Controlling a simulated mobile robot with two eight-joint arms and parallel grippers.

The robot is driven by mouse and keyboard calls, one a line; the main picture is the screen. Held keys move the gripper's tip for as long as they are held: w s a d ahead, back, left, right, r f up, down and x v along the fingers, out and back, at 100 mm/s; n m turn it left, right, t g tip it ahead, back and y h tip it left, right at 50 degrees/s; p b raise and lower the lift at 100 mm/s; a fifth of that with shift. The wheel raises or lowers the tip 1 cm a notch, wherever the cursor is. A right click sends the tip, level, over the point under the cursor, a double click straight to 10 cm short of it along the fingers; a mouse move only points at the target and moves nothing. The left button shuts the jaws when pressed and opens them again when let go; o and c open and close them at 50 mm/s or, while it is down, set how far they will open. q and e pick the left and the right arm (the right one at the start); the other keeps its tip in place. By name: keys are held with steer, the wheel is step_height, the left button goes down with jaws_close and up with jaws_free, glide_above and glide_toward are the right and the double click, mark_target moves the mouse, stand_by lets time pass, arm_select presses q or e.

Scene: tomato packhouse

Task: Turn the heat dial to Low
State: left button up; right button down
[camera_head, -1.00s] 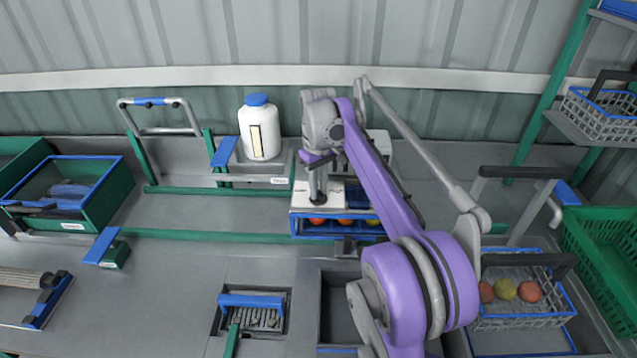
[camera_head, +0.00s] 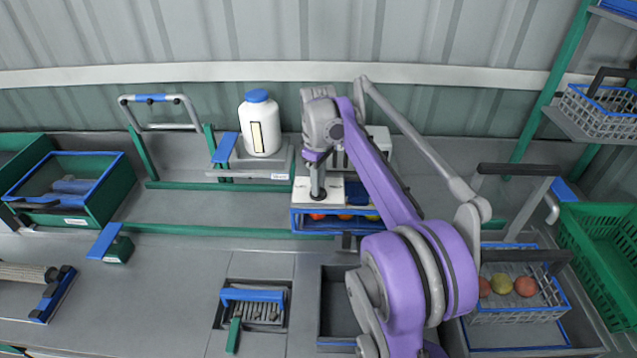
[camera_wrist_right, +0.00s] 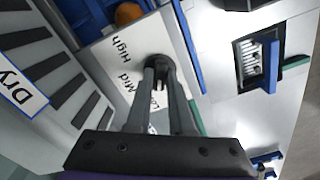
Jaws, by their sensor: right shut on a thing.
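The heat dial is a small black knob (camera_wrist_right: 157,62) on a white plate (camera_wrist_right: 108,57) in the right wrist view. The plate reads High, Mid and a third label partly hidden behind a finger. My right gripper (camera_wrist_right: 159,75) is shut on the knob, a finger on each side. Which label the dial points to cannot be told. In the head view my right gripper (camera_head: 318,188) reaches straight down onto the white plate (camera_head: 333,188), on top of a blue-edged unit with tomatoes inside. My left gripper is not in view.
A white bottle with a blue cap (camera_head: 260,124) stands left of the unit. A panel marked Dry (camera_wrist_right: 18,88) is beside the plate. A wire basket with tomatoes (camera_head: 518,316) stands at the right, a green crate (camera_head: 607,262) beyond it. The bench left of the unit is fairly clear.

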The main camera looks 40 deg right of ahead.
steer(key=c, duration=0.8)
jaws_free()
step_height(320, 180, up, 11)
steer(key=p, duration=0.1)
steer(key=shift+f, duration=0.15)
